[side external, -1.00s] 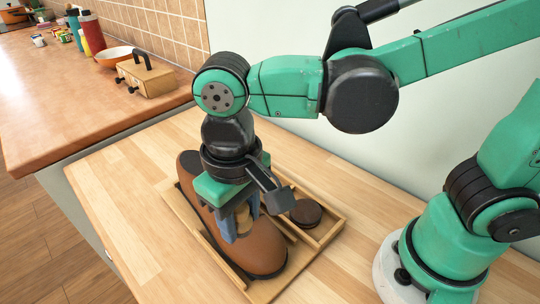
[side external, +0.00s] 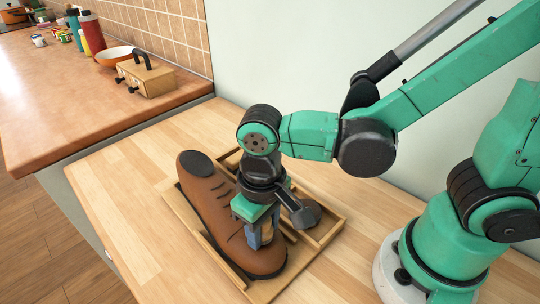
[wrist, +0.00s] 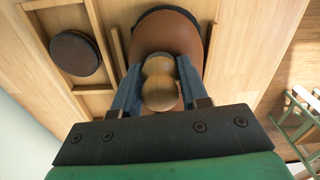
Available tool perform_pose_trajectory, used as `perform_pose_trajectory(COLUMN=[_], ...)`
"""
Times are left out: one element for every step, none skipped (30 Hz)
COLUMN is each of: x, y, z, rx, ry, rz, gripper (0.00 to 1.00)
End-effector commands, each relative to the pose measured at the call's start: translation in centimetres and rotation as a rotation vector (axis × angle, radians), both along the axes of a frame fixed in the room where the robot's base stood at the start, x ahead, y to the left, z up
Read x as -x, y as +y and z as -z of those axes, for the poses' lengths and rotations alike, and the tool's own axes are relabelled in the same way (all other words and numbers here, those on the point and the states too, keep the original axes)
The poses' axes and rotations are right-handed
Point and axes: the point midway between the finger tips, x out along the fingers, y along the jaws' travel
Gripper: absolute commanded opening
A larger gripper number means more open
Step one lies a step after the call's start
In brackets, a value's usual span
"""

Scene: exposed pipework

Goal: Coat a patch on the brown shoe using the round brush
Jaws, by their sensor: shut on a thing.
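The brown shoe (side external: 208,203) lies in a shallow wooden tray, its toe end toward the front. Its toe also shows in the wrist view (wrist: 168,32). My gripper (side external: 262,234) is over the tray at the right side of the shoe's front part. In the wrist view my gripper (wrist: 160,86) is shut on the round brush (wrist: 159,90), whose rounded wooden handle stands between the blue fingers. The bristles are hidden below the handle, so I cannot tell whether they touch the shoe.
A dark round disc (wrist: 75,53) lies in a compartment of the wooden tray (side external: 328,232). The wooden worktop is bare around the tray. A brown counter at the left holds a wooden box (side external: 146,77), an orange bowl (side external: 114,57) and several bottles. A wall stands behind.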

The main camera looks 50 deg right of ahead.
Motion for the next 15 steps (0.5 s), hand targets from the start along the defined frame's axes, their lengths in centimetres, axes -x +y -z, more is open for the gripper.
perform_pose_trajectory(x=[0.1, 0.1, 0.1, 0.1, 0.1, 0.1, 0.2, 0.2, 0.2, 0.1, 0.1, 0.1, 0.1, 0.0, 0.1], y=[-0.5, -0.8, -1.1, -1.4, -1.7, -2.0, -2.3, -2.6, -2.3, -1.9, -1.6, -1.2, -0.9, -0.6, -0.2], z=[-0.1, -0.1, 0.0, 0.0, -0.1, -0.1, 0.0, 0.0, 0.0, 0.0, 0.0, -0.1, 0.0, 0.1, 0.0], rx=[0.0, 0.0, 0.0, 0.0, 0.0, 0.0, 0.0, 0.0, 0.0, 0.0, 0.0, 0.0, 0.0, 0.0, 0.0], ry=[0.0, 0.0, 0.0, 0.0, 0.0, 0.0, 0.0, 0.0, 0.0, 0.0, 0.0, 0.0, 0.0, 0.0, 0.0], rz=[0.002, 0.003, 0.004, 0.002, 0.003, 0.003, 0.002, 0.003, -0.002, -0.005, -0.005, -0.005, -0.006, -0.005, -0.006], gripper=[0.0, 0.0, 0.0, 0.0, 0.0, 0.0, 0.0, 0.0, 0.0, 0.0, 0.0, 0.0, 0.0, 0.0, 0.0])
